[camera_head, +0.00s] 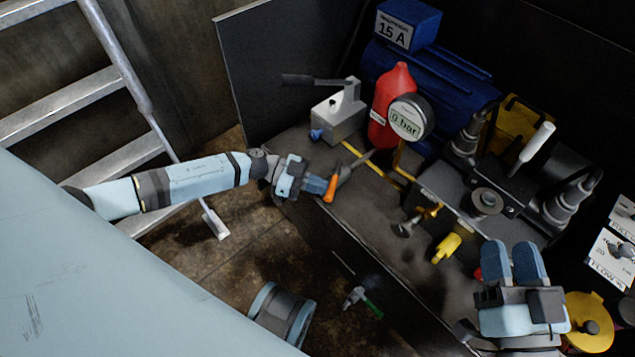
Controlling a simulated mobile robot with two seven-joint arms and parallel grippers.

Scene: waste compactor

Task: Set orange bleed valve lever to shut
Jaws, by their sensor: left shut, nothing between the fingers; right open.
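An orange lever (331,188), which looks like the bleed valve lever, shows in the head view at the near edge of the dark bench. It points down toward the picture's bottom, beside a grey tapered piece. My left gripper (316,185) is shut and empty, with its blue fingertips right at the lever's left side. I cannot tell whether they touch it. The valve body behind the lever is hard to make out. My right gripper (527,262) is open and empty at the lower right, fingers pointing up the picture, well away from the lever.
A hand pump (338,112), a red bottle (390,105) and a gauge (409,117) reading 0 bar stand behind the lever. A blue motor (440,85) is farther back. A yellow-handled valve (447,247) lies right. A ladder (95,100) is at left.

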